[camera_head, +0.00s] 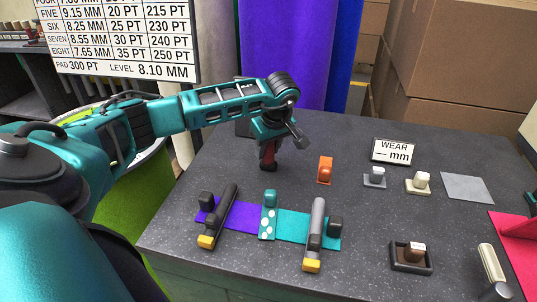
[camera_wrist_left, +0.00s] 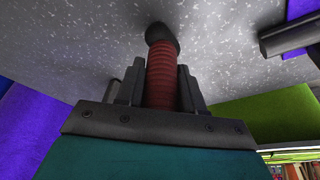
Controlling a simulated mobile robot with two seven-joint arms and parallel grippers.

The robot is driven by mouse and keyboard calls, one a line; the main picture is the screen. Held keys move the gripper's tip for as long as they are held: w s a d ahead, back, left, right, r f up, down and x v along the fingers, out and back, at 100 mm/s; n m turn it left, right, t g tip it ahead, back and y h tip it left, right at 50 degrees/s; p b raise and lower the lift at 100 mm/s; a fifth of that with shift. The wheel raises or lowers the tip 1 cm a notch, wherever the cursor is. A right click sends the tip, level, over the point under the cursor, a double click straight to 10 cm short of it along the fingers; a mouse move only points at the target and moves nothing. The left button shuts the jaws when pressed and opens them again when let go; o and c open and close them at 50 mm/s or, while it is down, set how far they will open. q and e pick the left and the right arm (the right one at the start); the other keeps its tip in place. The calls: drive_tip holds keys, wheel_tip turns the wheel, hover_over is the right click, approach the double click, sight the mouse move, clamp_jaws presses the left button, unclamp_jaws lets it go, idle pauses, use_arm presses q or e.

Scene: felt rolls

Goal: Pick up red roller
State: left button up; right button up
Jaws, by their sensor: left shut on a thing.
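The red roller shows in the head view (camera_head: 268,152) as a short dark-red upright piece with a dark lower end, under my left gripper (camera_head: 269,138). In the left wrist view the red roller (camera_wrist_left: 161,78) has a ribbed red body and a rounded black tip. It stands between the two dark fingers of my left gripper, which is shut on it. The tip is at or close to the dark speckled table (camera_head: 215,160); I cannot tell whether it touches. Its upper part is hidden by the gripper. My right gripper is not in view.
An orange block (camera_head: 325,170) stands just right of my left gripper. Purple and teal felt strips (camera_head: 240,217) with dark bars lie in front. A wear sign (camera_head: 394,151), small stamps (camera_head: 374,177) and a dark tray (camera_head: 411,268) are to the right. Cardboard boxes (camera_head: 460,50) stand behind.

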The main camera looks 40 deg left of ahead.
use_arm(q)
clamp_jaws()
wheel_tip(320, 180, up, 20)
drive_tip(key=p, duration=0.1)
idle(0.4)
drive_tip(key=o, duration=0.6)
unclamp_jaws()
clamp_jaws()
